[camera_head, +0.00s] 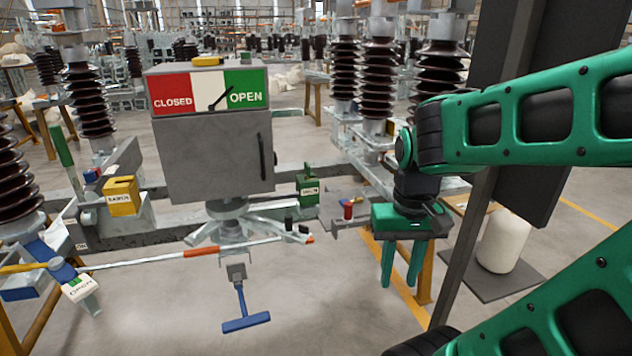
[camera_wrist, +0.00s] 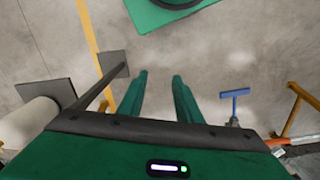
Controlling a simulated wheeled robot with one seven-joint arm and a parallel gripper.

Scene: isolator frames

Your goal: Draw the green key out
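A small green lock box (camera_head: 308,190) with a pale label is mounted on the frame, right of the grey cabinet. A small green upright piece (camera_head: 308,170), which looks like the green key, stands on top of it. It is too small to tell how deep it sits. My gripper (camera_head: 398,284) hangs fingers down to the right of the green box, apart from it. In the wrist view my gripper (camera_wrist: 159,75) has its two fingers spread, with only bare floor between them. The green key cannot be made out in the wrist view.
The grey cabinet (camera_head: 212,155) bears a CLOSED/OPEN dial (camera_head: 208,90). A yellow box (camera_head: 122,196) labelled EARTH is at left. A red knob (camera_head: 348,210) lies between the green box and my gripper. A blue T-handle (camera_head: 245,322) hangs below. A dark post (camera_head: 470,235) stands at right.

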